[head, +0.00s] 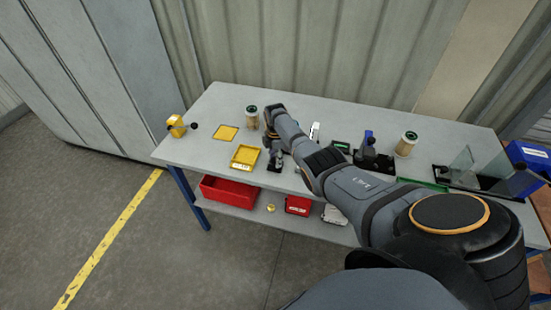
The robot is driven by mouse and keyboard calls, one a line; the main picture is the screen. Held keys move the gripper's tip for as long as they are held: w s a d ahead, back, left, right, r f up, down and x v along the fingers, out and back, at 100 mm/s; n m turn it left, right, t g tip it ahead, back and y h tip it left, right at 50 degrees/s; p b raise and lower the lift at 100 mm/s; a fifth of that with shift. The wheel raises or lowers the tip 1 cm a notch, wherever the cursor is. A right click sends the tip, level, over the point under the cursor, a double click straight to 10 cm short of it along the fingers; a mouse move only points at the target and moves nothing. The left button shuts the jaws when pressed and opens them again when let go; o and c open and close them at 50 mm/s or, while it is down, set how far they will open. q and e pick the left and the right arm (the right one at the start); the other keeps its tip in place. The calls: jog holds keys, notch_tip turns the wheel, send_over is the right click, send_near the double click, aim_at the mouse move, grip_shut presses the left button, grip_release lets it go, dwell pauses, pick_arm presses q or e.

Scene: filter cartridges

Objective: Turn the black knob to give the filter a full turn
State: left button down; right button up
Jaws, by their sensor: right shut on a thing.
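My right gripper (276,158) points down at the middle of the bench, in front of my bent wrist. It is shut on a small dark part that appears to be the black knob, mostly hidden by the fingers. A tan patch, perhaps a filter, shows beside my wrist, but my arm hides most of it. One pale filter cartridge with a dark top (250,118) stands upright just left of my wrist. Another filter cartridge (406,144) stands upright farther right. My left gripper is not in view.
A red bin (229,191) sits on the lower shelf. The bench's back left is clear.

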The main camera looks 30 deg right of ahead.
dwell(0.5)
jog(key=o, duration=1.2)
notch_tip(320, 180, up, 12)
jog(key=shift+f, duration=0.1)
